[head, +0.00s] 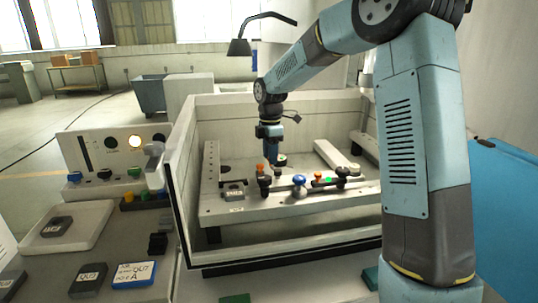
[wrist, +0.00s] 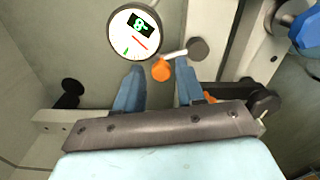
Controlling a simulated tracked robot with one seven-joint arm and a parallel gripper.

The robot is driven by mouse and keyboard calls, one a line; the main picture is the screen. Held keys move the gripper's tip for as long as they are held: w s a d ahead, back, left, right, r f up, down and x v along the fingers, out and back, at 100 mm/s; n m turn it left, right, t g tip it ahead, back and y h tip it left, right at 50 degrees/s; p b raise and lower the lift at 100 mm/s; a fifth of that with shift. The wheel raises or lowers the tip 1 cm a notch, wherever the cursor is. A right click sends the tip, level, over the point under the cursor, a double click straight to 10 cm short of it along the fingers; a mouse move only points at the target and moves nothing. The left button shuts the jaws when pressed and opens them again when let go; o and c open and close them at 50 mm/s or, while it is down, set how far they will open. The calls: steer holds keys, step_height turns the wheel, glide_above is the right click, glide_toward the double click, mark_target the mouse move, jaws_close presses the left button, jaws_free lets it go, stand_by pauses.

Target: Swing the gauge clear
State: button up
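The gauge (wrist: 135,33) shows in the wrist view as a round white dial with a dark rim, a small black display and a red needle. A pale lever with a dark round end lies beside it, and an orange knob (wrist: 162,70) sits just below. My gripper (wrist: 159,78) is open: its two blue fingers stand apart, with the orange knob between or just beyond their tips. I cannot tell whether either finger touches it. In the head view my gripper (head: 273,157) points down over the fixture table, close to the gauge (head: 281,161), which is small and partly hidden there.
The white table (head: 215,209) inside the walled tank (head: 181,190) carries a dark block (head: 233,190), a blue knob (head: 299,181) and a pale bar (head: 336,157). A control panel (head: 95,155) and a tray (head: 85,215) stand at left. A lamp (head: 239,47) hangs behind.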

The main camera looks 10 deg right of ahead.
steer(key=shift+o, duration=0.6)
step_height(320, 180, up, 14)
steer(key=shift+f, duration=0.15)
stand_by(0.3)
steer(key=s+d+r+m+t, duration=0.1)
steer(key=s+d+r+m, duration=0.15)
steer(key=s, duration=0.35)
steer(key=s+d+r+m+t, duration=0.1)
steer(key=s+d+m, duration=0.1)
steer(key=s+m, duration=0.3)
steer(key=s+d+r+m+t, duration=0.1)
steer(key=s+d+m, duration=0.2)
steer(key=s, duration=0.5)
steer(key=s+d+f+m+t, duration=0.1)
steer(key=s+d+f+m, duration=0.2)
steer(key=s, duration=0.6)
steer(key=s+d+f+m+t, duration=0.1)
steer(key=s+d+f+m, duration=0.1)
steer(key=s+m, duration=0.5)
steer(key=shift+s+d+f+m+t, duration=0.3)
steer(key=shift+s+d+f+m, duration=0.15)
steer(key=shift+s, duration=0.4)
